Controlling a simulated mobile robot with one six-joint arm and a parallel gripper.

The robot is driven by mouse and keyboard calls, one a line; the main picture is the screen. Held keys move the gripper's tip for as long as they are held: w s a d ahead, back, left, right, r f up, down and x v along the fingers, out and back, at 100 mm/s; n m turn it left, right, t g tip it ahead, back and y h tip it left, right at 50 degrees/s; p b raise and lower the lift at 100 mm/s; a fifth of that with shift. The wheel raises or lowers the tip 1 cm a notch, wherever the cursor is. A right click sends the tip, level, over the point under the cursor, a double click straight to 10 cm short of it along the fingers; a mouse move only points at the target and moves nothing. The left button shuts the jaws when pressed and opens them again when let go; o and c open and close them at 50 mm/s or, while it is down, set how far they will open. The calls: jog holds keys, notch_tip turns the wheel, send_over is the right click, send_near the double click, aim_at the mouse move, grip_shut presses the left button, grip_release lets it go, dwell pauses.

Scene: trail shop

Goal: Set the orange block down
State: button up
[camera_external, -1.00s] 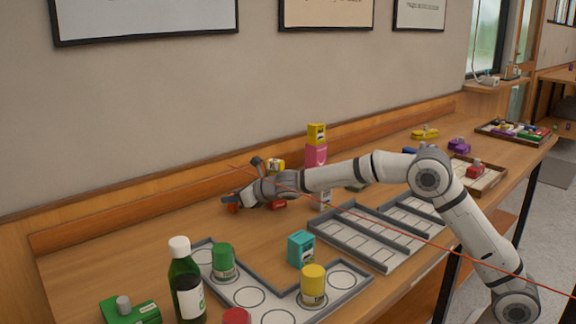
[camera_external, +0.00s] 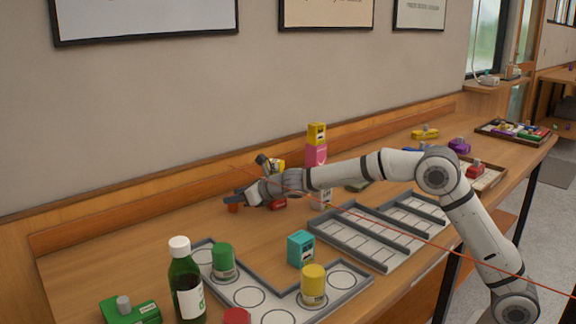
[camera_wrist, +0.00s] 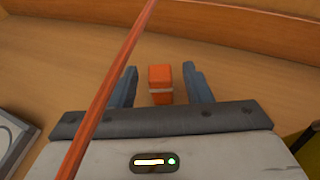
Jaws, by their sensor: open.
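The orange block (camera_wrist: 160,78) stands on the wooden table between my gripper's two blue-grey fingers in the wrist view. A gap shows on each side of it, so the fingers are apart from it. It also shows in the external view (camera_external: 233,208), small, just below the fingertips. My gripper (camera_wrist: 157,82) is open around the block. In the external view my gripper (camera_external: 232,197) is low over the table toward the back left.
A teal block (camera_external: 301,248), a green bottle (camera_external: 186,285) and a tray with round slots (camera_external: 218,285) stand nearer the front. A grey divided tray (camera_external: 365,240) lies to the right. Stacked pink (camera_external: 316,154) and yellow (camera_external: 317,133) boxes stand behind my arm.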

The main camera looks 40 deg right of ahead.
jog(key=b+v, duration=0.1)
jog(key=v, duration=0.9)
jog(key=shift+s+d, duration=0.1)
jog(key=s+d+r+n+g+y+p, duration=0.25)
jog(key=s+d+r+n+p, duration=0.55)
jog(key=s+r+n+p, duration=0.7)
jog(key=s+d+n+g+h+p, duration=0.3)
jog(key=s+d+n+p, duration=0.4)
jog(key=s+d, duration=0.3)
jog(key=s+d+n+g+h+p, duration=0.4)
jog(key=s+d+n+p, duration=0.3)
jog(key=s, duration=0.8)
jog(key=d+n, duration=0.2)
jog(key=shift+d+n, duration=0.3)
jog(key=shift+d, duration=0.1)
jog(key=shift+s+g+h, duration=0.2)
jog(key=shift+g+h, duration=0.05)
